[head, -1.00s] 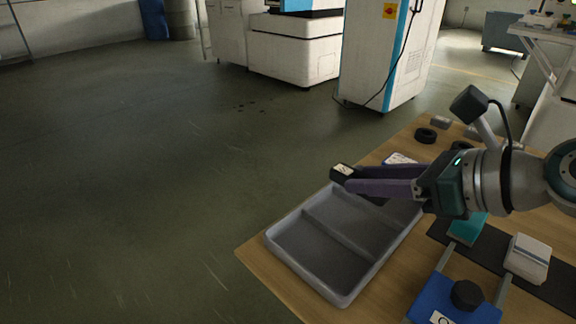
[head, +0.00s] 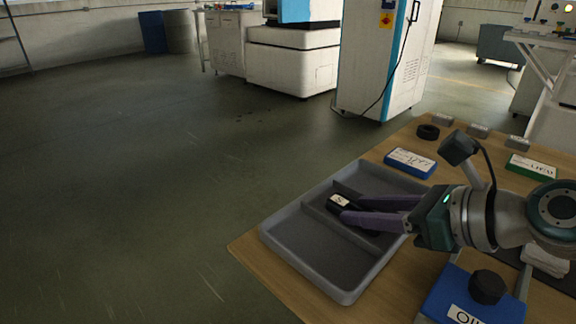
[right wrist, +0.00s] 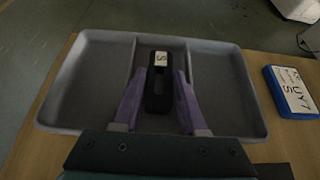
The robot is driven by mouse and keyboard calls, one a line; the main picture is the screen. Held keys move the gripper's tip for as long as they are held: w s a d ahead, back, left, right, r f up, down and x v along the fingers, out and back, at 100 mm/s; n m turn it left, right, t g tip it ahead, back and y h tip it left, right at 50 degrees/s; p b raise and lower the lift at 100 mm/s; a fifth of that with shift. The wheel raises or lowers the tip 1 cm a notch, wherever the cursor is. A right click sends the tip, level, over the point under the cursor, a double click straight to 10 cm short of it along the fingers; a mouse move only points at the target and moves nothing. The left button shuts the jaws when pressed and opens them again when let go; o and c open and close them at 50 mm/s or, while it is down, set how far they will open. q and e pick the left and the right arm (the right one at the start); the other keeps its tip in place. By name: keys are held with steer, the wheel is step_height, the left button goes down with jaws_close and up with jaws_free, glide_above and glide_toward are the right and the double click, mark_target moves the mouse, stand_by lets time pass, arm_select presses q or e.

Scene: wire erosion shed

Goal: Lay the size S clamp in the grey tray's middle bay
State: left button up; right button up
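The size S clamp (right wrist: 160,88) is a black bar with a white S label on its end. It lies in the grey tray's (right wrist: 85,42) middle bay, lengthwise between the two dividers. In the head view the clamp (head: 339,201) shows its label end, and the tray (head: 352,294) sits at the table's near left corner. My right gripper (right wrist: 160,78) reaches down into the tray with its purple fingers spread, one on each side of the clamp, with slim gaps. It also shows in the head view (head: 348,208). My left gripper is not in view.
A blue labelled box (head: 410,162) stands just behind the tray, and a green labelled one (head: 531,167) farther right. A black ring (head: 428,131) lies at the back. A blue block with a black knob (head: 487,287) stands right of the tray. The tray's left bay is empty.

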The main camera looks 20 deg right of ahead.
steer(key=shift+o, duration=0.6)
steer(key=shift+r, duration=0.1)
steer(key=shift+s+r, duration=0.1)
steer(key=shift+r, duration=0.1)
steer(key=p+v, duration=0.3)
steer(key=v, duration=0.7)
steer(key=shift+s+d, duration=0.15)
steer(key=shift+s, duration=0.1)
steer(key=shift+s+d+r, duration=0.2)
steer(key=shift+s+r, duration=0.2)
steer(key=shift+s, duration=0.05)
